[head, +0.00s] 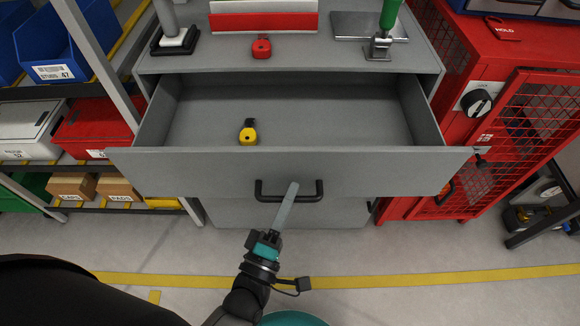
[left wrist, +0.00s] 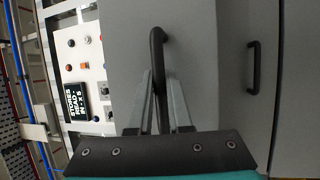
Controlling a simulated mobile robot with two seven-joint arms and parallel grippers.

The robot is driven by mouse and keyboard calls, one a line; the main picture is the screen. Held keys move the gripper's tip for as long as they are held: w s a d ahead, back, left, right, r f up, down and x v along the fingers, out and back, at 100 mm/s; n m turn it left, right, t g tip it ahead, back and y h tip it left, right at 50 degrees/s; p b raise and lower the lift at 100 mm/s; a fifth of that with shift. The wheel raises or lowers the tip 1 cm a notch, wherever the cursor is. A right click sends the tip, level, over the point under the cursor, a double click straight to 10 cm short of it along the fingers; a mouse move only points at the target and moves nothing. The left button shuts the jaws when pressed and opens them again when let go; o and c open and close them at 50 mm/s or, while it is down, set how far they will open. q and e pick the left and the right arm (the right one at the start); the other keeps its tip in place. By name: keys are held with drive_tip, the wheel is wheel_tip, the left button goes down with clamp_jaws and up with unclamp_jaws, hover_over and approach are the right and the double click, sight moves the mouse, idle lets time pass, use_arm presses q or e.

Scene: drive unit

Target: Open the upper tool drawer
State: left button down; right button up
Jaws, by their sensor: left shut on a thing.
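The upper tool drawer (head: 355,170) is grey and stands pulled well out of the grey cabinet, so its inside shows. A yellow tape measure (head: 248,132) lies on the drawer floor. The drawer's black bar handle (head: 312,190) is on its front panel. My left gripper (head: 292,190) is at the handle, its fingers shut around the bar. In the left wrist view the black handle (left wrist: 158,50) runs between the two grey fingers of my left gripper (left wrist: 160,95). The lower drawer's handle (left wrist: 253,68) shows to the right there. My right gripper is not in view.
A red mesh cabinet (head: 500,140) with a dial stands close on the right. Shelves with bins, including a red bin (head: 90,128), are on the left. The floor in front is clear.

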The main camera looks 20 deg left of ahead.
use_arm(q)
drive_tip(key=shift+s+d+p, duration=0.15)
drive_tip(key=shift+s+d, duration=0.05)
drive_tip(key=shift+s, duration=0.6)
drive_tip(key=shift+s+d+p, duration=0.1)
drive_tip(key=shift+s+d, duration=0.15)
drive_tip(key=shift+s, duration=0.5)
drive_tip(key=shift+s+d+p, duration=0.15)
drive_tip(key=shift+s+d, duration=0.05)
drive_tip(key=shift+s, duration=0.6)
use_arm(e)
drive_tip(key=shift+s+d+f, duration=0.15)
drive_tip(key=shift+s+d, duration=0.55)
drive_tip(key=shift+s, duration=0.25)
use_arm(q)
drive_tip(key=c, duration=0.8)
unclamp_jaws()
drive_tip(key=shift+c, duration=0.2)
